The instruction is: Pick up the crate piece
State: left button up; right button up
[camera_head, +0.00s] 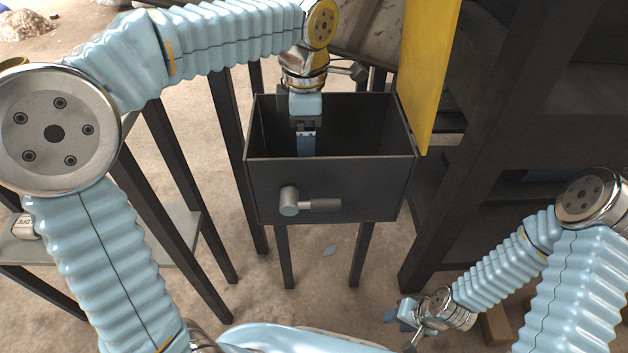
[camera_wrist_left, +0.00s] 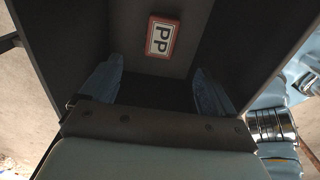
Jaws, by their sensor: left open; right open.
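The crate piece looks to be the small red-edged block with a white "PP" label (camera_wrist_left: 162,38), seen in the left wrist view inside a dark box. My left gripper (camera_head: 306,150) reaches down into that dark open box (camera_head: 330,190) in the head view. In the left wrist view its two blue fingers (camera_wrist_left: 158,92) are apart with nothing between them, and the block lies beyond the fingertips. The block is hidden in the head view by the box's front wall. My right gripper (camera_head: 400,314) is low at the bottom right, open and away from the box.
The box has a round-ended handle (camera_head: 310,203) on its front and stands on dark legs. A yellow panel (camera_head: 428,70) rises at its right side. Dark frame posts stand at left and right. A shelf (camera_head: 150,240) at left holds a labelled item (camera_head: 25,226).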

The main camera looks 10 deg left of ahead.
pick_arm(q)
notch_tip(320, 180, down, 12)
jog(key=shift+d+f+b, duration=0.15)
jog(key=shift+f+b, duration=0.05)
jog(key=shift+b, duration=0.95)
jog(key=shift+c, duration=0.4)
jog(key=c, duration=1)
